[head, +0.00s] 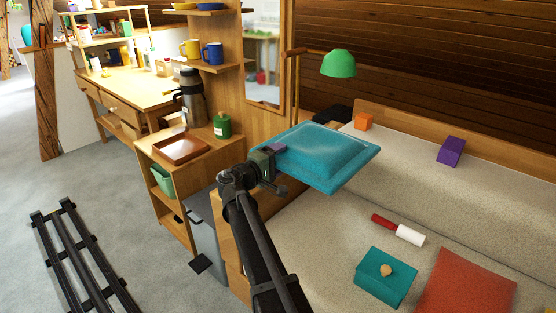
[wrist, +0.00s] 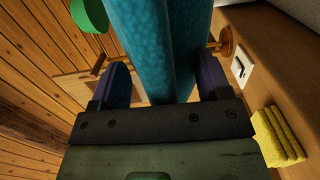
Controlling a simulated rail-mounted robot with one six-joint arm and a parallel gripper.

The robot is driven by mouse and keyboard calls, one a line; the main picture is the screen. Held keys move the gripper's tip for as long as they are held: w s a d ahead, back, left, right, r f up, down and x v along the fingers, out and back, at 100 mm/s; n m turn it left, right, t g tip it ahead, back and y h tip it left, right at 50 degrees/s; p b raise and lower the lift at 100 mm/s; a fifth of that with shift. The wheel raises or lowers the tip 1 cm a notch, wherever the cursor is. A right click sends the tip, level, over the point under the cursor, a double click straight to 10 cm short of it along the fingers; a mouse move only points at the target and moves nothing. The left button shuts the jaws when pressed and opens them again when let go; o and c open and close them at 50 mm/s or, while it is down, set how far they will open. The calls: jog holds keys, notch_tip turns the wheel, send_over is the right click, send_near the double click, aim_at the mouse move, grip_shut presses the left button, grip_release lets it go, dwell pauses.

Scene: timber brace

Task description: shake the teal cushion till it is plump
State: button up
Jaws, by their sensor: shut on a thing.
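The teal cushion (head: 329,154) is held in the air above the left end of the pale sofa seat. It lies roughly flat, with a raised middle and a thin flat border. My gripper (head: 272,162) is shut on the cushion's left edge. In the wrist view the teal cushion (wrist: 168,45) runs between the two dark fingers of my gripper (wrist: 168,88). The cushion's far side and underside are hidden.
A green lamp (head: 338,64) stands just behind the cushion. A shelf unit (head: 165,150) with a flask (head: 192,98) stands left.

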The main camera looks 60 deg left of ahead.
notch_tip(320, 180, up, 8)
jog(key=p, duration=0.6)
jog(key=shift+f, duration=0.25)
notch_tip(320, 180, down, 9)
jog(key=b, duration=0.8)
jog(key=shift+r+b, duration=0.1)
jog(key=shift+b, duration=0.2)
notch_tip(320, 180, up, 9)
jog(key=p, duration=0.8)
jog(key=shift+f, duration=0.2)
notch_tip(320, 180, down, 9)
jog(key=b, duration=0.8)
jog(key=shift+r, duration=0.2)
jog(key=shift+r+p, duration=0.4)
jog(key=shift+r, duration=0.05)
